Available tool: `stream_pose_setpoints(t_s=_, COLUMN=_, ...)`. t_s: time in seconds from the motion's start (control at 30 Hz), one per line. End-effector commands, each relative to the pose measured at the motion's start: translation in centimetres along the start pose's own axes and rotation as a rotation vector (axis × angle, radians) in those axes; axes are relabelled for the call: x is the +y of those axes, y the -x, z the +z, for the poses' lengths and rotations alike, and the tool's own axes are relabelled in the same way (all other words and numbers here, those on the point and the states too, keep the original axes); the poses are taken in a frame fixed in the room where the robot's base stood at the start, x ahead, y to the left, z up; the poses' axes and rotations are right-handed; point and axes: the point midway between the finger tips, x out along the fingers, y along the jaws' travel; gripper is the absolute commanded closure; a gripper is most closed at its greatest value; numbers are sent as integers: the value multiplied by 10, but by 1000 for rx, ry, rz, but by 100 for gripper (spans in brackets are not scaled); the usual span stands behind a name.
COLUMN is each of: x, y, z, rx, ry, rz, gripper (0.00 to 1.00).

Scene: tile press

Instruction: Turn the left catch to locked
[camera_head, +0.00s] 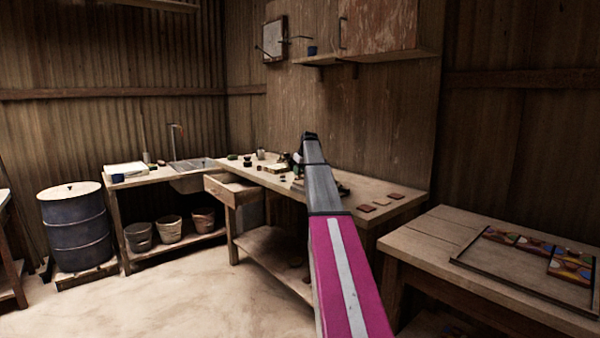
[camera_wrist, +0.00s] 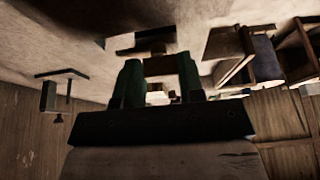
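I cannot make out the left catch in either view. A dark object (camera_head: 343,190) on the workbench shows just right of my arm in the head view. It may be part of the press, but my arm hides most of it. My gripper (camera_wrist: 159,72) shows in the wrist view as two dark green fingers standing apart. I see nothing clearly held between them; a brown shape and a pale patch show in the gap. In the head view my arm reaches over the workbench, and I cannot make out the fingertips there.
The workbench (camera_head: 405,188) carries small reddish tiles (camera_head: 366,208) at its right end and small items at the back. A table (camera_head: 425,247) with a framed tile panel stands at right. A sink (camera_head: 190,164), a drum (camera_head: 75,225) and buckets (camera_head: 169,230) are left. The middle floor is clear.

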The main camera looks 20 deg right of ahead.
Motion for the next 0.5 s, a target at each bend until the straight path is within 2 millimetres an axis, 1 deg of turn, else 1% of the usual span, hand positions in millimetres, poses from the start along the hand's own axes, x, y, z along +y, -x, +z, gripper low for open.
stream_pose_setpoints(t_s=0.27, x=0, y=0, z=0, rx=0, ry=-14, rz=5, gripper=88)
stream_pose_setpoints(t_s=0.5, x=-2, y=0, z=0, rx=0, ry=-104, rz=43, gripper=88)
